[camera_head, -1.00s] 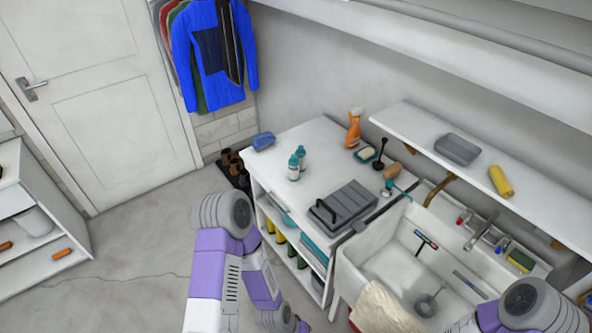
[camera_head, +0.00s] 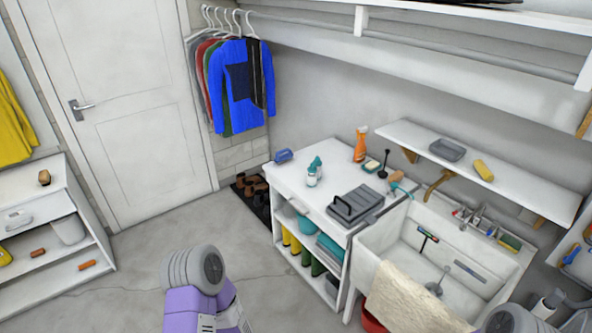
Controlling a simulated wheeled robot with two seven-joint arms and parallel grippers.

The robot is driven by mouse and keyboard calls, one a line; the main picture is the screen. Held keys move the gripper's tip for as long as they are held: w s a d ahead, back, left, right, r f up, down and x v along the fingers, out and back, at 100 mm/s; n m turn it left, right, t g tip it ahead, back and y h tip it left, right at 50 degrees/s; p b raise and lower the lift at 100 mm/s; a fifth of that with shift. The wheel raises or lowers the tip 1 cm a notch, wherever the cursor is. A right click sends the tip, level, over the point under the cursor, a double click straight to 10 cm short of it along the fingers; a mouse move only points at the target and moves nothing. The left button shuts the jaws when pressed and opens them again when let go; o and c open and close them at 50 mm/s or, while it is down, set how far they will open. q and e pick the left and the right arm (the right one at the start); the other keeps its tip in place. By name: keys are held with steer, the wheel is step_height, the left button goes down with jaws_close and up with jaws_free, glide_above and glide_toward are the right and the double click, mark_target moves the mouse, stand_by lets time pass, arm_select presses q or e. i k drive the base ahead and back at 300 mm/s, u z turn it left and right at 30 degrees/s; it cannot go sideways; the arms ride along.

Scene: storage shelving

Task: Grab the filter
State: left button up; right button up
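A grey, flat, ribbed box with a dark handle (camera_head: 356,205) lies on the white counter (camera_head: 325,178), near its right end beside the sink. It may be the filter; I cannot tell for sure. A grey round item with a thin handle (camera_head: 435,288) lies in the sink basin, too small to identify. My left arm rises at the bottom centre, and part of my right arm shows at the bottom right. Neither gripper is in view.
The sink (camera_head: 375,245) has a beige cloth (camera_head: 405,300) over its front edge. Two teal bottles (camera_head: 314,172) and an orange spray bottle (camera_head: 360,145) stand on the counter. A wall shelf (camera_head: 520,190) overhangs the sink. The floor in front of the door (camera_head: 140,135) is open.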

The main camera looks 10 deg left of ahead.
mark_target(317, 163)
steer(key=u, duration=1.15)
steer(key=i, duration=1.05)
steer(key=u, duration=0.65)
steer(key=i, duration=1.55)
steer(key=z, duration=0.9)
